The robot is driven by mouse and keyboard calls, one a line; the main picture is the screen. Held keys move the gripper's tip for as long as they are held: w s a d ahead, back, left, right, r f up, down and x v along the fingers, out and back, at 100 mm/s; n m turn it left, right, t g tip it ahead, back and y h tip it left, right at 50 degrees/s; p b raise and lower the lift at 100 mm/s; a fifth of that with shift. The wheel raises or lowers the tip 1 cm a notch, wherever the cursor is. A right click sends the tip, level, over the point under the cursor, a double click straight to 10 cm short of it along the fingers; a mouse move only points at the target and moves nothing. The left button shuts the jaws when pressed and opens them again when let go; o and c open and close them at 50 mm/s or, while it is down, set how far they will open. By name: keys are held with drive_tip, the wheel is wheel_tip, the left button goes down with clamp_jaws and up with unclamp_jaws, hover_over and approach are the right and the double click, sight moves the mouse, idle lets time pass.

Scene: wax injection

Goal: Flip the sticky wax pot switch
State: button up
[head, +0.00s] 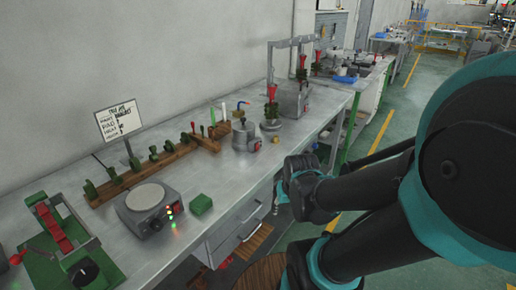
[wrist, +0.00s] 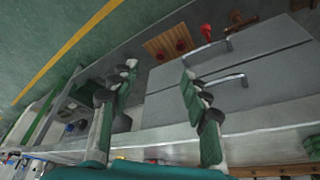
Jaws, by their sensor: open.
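I cannot tell the switch's position. My gripper (head: 285,187) is in front of the bench edge, to the right of and nearer than the pot, and touches nothing that I can see. In the wrist view my gripper (wrist: 157,82) is open and empty, its green-padded fingers apart. The pot cannot be made out in the wrist view.
The bench (head: 215,185) holds a round-topped heater unit (head: 147,203) with lit lamps, a green block (head: 201,204), a wooden rack (head: 155,170), a sign (head: 118,120) and a green-and-red clamp (head: 58,232). Drawers (wrist: 245,85) are under the bench. Floor (head: 402,97) lies open to the right.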

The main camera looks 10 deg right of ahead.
drive_tip(key=shift+c, duration=0.3)
clamp_jaws()
idle(1.1)
